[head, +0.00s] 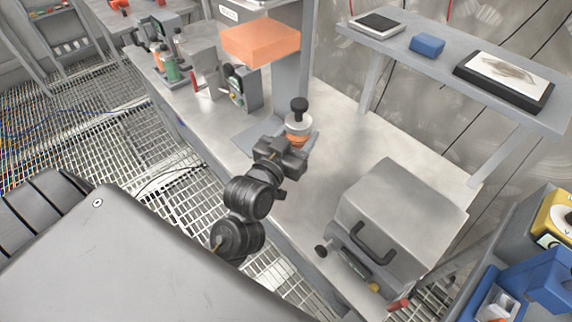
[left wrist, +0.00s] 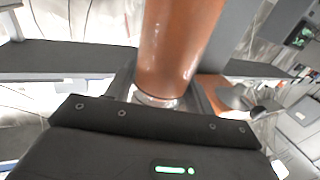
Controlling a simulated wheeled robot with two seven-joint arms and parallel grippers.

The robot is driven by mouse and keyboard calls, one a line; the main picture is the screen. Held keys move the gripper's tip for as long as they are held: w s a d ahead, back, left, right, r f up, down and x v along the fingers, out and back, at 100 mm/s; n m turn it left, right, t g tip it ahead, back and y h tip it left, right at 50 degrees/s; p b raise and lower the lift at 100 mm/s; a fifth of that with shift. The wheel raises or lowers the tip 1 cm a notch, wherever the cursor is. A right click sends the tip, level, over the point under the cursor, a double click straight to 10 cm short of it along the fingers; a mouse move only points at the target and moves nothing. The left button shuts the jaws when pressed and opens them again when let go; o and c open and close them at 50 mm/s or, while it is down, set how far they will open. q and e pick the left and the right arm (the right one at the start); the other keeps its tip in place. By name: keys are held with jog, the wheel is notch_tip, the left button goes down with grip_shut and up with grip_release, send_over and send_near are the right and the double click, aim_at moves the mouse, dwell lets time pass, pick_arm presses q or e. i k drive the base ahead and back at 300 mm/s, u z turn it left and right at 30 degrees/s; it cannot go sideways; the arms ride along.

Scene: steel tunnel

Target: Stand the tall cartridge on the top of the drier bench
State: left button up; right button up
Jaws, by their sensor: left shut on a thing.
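The tall cartridge (head: 298,123) has a black knob on top, a pale upper part and an orange body. My left gripper (head: 293,148) is shut on it and holds it about upright over the long steel bench (head: 335,135). In the left wrist view the cartridge's orange-brown body (left wrist: 178,45) rises between the jaws, with a clear band near the gripper. Its lower end is hidden by the gripper in the head view, so I cannot tell whether it touches the bench. My right gripper is not in view.
A grey box with a black handle (head: 405,215) stands at the bench's near right. An orange block (head: 260,41) hangs from a column behind the cartridge. A raised shelf (head: 400,42) holds a scale, a blue box (head: 427,45) and a framed picture (head: 503,80). Bare bench lies right of the cartridge.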

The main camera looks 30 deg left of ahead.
aim_at(292, 184)
jog(key=u, duration=0.65)
jog(key=k, duration=1.2)
jog(key=z, duration=0.7)
jog(key=i, duration=1)
